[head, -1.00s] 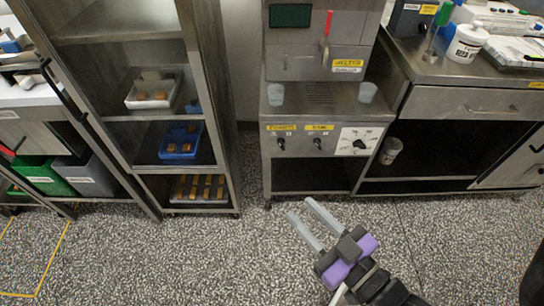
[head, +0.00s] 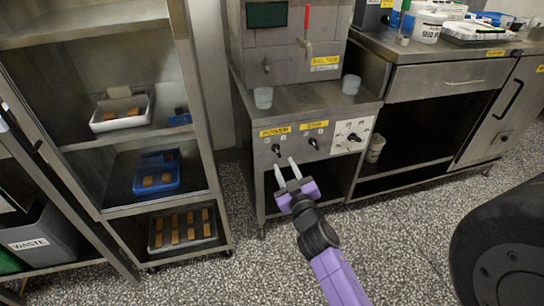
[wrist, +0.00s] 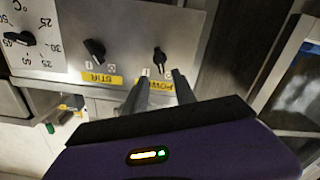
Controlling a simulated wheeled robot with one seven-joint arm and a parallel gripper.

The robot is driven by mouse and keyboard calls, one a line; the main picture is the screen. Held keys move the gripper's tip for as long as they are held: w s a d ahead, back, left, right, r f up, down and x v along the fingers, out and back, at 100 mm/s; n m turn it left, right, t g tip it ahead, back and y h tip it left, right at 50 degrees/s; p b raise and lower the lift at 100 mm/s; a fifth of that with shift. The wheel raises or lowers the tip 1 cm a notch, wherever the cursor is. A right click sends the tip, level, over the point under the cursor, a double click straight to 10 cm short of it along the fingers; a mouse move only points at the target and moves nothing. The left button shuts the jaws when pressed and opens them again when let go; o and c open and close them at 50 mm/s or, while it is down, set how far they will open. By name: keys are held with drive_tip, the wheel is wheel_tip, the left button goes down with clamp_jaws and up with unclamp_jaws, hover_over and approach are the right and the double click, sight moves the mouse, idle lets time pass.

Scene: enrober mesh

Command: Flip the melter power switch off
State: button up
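The melter (head: 340,25) is a steel machine with a front panel carrying yellow labels. The power switch (head: 276,149) is a small black knob under the POWER label (head: 275,131), at the left of the panel. In the wrist view, which is upside down, the power switch (wrist: 160,61) is upright in the picture, beyond my fingertips. My gripper (head: 286,163) is open and empty just in front of and below the switch. Its fingers (wrist: 160,75) stand apart on either side of the switch's line and overlap the POWER label; contact cannot be told.
The STIR switch (head: 313,143) and a white temperature dial (head: 353,135) lie right of the power switch. Two cups (head: 263,98) stand on the melter ledge. A shelf rack (head: 205,150) with trays stands left. A steel counter (head: 440,83) is right. The floor in front is clear.

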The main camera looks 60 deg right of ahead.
sight(277, 151)
drive_tip(key=p+x, duration=0.1)
drive_tip(key=x, duration=0.6)
drive_tip(key=shift+w+d, duration=0.1)
drive_tip(key=shift+w, duration=0.15)
clamp_jaws()
